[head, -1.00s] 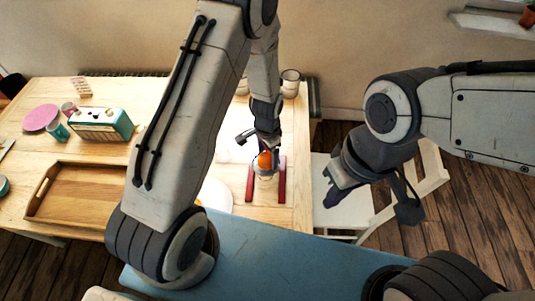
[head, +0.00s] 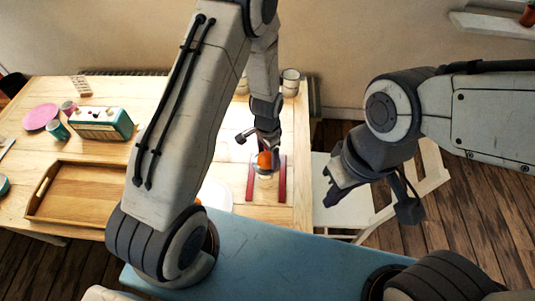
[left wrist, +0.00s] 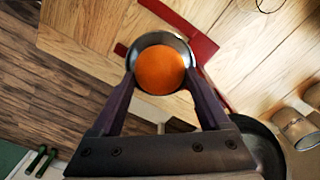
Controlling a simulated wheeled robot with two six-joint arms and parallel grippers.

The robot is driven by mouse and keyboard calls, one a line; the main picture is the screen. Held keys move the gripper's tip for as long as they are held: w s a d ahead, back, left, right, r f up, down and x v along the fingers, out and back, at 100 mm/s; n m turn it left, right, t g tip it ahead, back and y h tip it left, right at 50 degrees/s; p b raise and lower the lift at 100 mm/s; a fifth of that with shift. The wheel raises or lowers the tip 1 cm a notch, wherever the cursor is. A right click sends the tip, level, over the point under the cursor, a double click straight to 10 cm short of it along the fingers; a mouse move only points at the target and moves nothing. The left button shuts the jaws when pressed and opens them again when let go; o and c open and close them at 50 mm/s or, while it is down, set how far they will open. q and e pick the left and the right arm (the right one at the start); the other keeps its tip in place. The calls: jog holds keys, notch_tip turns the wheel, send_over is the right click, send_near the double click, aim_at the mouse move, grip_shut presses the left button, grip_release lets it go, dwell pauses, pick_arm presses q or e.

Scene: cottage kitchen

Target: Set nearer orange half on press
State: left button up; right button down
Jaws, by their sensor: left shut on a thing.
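My left gripper (left wrist: 160,80) is shut on an orange half (left wrist: 162,70), with one finger on each side of it. In the head view the held orange half (head: 264,159) is over the press (head: 282,178), which has red base bars. In the left wrist view the press's round metal cup (left wrist: 155,39) shows behind the orange. Whether the orange touches the press I cannot tell. A bit of another orange half (head: 199,203) shows by my left arm at the white plate. My right gripper (head: 333,190) hangs right of the table; its jaw opening is unclear.
A wooden tray (head: 50,210), a teal radio (head: 100,123), a pink plate (head: 41,117) and cups are on the table's left. A white plate (head: 220,195) lies left of the press. Canisters (head: 290,82) stand at the back. A white chair (head: 345,212) is at the right.

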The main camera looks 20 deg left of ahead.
aim_at(268, 155)
pick_arm(q)
jog(key=shift+f+b, duration=0.45)
jog(key=shift+f, duration=0.15)
jog(key=o, duration=0.6)
jog(key=shift+c, duration=0.2)
jog(key=shift+r+p, duration=4.25)
jog(key=shift+r, duration=1.3)
jog(key=shift+d, duration=0.1)
